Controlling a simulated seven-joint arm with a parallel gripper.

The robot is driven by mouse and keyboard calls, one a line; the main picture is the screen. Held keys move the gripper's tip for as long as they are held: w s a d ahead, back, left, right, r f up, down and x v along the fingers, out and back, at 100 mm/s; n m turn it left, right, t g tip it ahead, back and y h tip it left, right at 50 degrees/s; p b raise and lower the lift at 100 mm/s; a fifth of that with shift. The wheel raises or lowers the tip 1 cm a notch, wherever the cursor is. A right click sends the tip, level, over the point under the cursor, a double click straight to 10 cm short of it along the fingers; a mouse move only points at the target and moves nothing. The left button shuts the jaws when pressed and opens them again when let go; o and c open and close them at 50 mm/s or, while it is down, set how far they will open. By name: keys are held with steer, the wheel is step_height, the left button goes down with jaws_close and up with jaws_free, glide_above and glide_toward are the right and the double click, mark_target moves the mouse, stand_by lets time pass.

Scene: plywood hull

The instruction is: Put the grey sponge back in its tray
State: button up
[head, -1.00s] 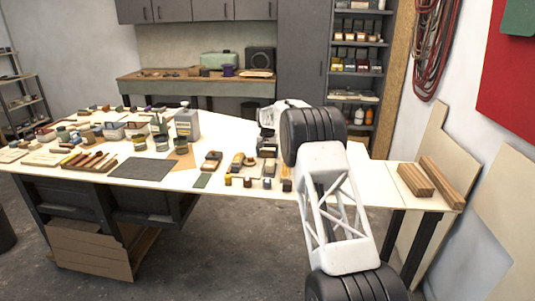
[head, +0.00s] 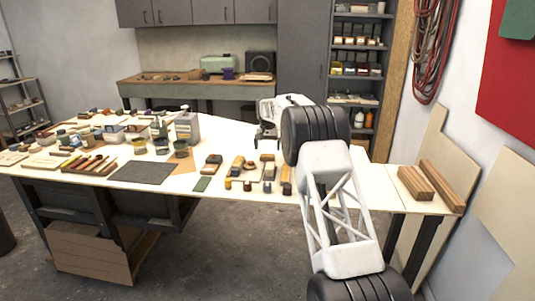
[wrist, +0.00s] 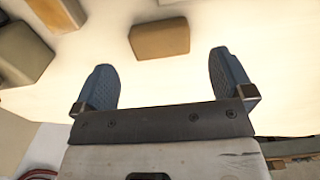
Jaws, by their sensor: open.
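My gripper (wrist: 165,83) is open and empty, its two blue fingers spread apart over the pale tabletop. A small brown block (wrist: 160,38) lies just beyond the gap between the fingertips, apart from both. A grey-beige block (wrist: 22,52) lies left of the left finger, cut by the picture edge; I cannot tell if it is the grey sponge. In the head view, my gripper (head: 267,138) is over the table behind a row of small blocks, partly hidden by my arm. I cannot make out the sponge's tray for certain.
The white table (head: 225,150) holds several small blocks in front of my gripper, a dark mat (head: 142,172), a grey can (head: 187,126) and crowded pots on the left. Wooden strips (head: 415,182) lie at the right end. Another tan block (wrist: 57,12) shows at the wrist view's top.

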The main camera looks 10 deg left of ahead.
mark_target(268, 155)
step_height(268, 155, up, 7)
steer(key=shift+f, duration=0.2)
stand_by(0.6)
steer(key=shift+d+r, duration=0.1)
steer(key=s+d+r, duration=1.4)
steer(key=s+r, duration=0.2)
steer(key=s+d+r, duration=0.2)
steer(key=s+d, duration=0.1)
steer(key=s, duration=0.4)
steer(key=s+d+r+t, duration=0.1)
steer(key=s+d+r, duration=0.15)
steer(key=s, duration=0.35)
steer(key=s+d+r, duration=0.2)
steer(key=s+d, duration=0.2)
steer(key=s, duration=0.3)
steer(key=s+d+f+t, duration=0.1)
steer(key=s+d, duration=0.3)
steer(key=s, duration=0.8)
steer(key=s+d+f, duration=0.1)
steer(key=s+d, duration=0.3)
steer(key=s, duration=0.8)
steer(key=s+d+f, duration=0.2)
steer(key=s+f, duration=0.4)
steer(key=s, duration=0.5)
steer(key=s+d+f, duration=0.1)
steer(key=s+f, duration=0.4)
steer(key=s, duration=0.7)
steer(key=shift+s+d+f+t, duration=0.2)
steer(key=shift+d+f+t, duration=0.1)
steer(key=shift+d+f, duration=0.05)
